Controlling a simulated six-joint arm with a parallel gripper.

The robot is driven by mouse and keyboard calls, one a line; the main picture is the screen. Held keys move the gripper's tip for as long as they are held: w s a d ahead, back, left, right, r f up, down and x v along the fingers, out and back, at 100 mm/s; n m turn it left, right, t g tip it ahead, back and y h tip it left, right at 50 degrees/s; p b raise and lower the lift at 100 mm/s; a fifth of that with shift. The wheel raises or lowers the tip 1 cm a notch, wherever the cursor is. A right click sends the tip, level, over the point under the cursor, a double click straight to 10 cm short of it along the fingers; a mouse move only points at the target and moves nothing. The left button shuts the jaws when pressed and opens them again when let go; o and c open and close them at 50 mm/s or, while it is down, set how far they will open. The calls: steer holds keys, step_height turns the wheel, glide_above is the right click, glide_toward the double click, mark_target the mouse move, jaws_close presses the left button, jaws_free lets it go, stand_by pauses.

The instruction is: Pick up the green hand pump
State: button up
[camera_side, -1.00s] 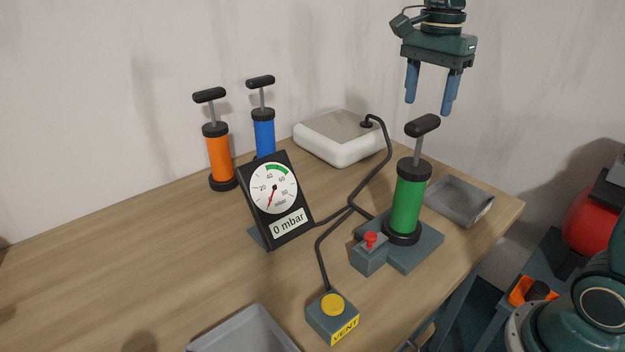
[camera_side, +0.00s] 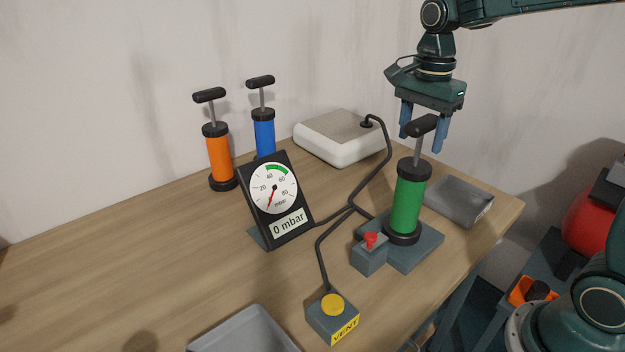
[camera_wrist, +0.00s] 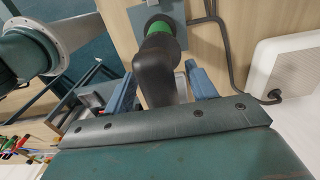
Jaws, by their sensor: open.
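The green hand pump (camera_side: 407,203) stands upright on a grey base plate (camera_side: 424,245), with a black collar and a black T-handle (camera_side: 421,126) on top. My gripper (camera_side: 422,142) is open, pointing down, with its blue fingers on either side of the handle in the side view. In the wrist view, the black handle (camera_wrist: 157,72) lies between the two blue fingers of my gripper (camera_wrist: 162,82), and part of the green body (camera_wrist: 158,28) shows beyond it. I cannot tell whether a finger touches the handle.
An orange pump (camera_side: 219,158) and a blue pump (camera_side: 264,133) stand at the back left. A gauge (camera_side: 275,200) reads 0 mbar. A red valve (camera_side: 370,240), black hoses, a white pad (camera_side: 340,150), a vent button (camera_side: 332,305) and grey trays (camera_side: 460,200) surround the green pump.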

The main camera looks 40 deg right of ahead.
steer(key=shift+f, duration=0.55)
steer(key=shift+c, duration=0.3)
jaws_close()
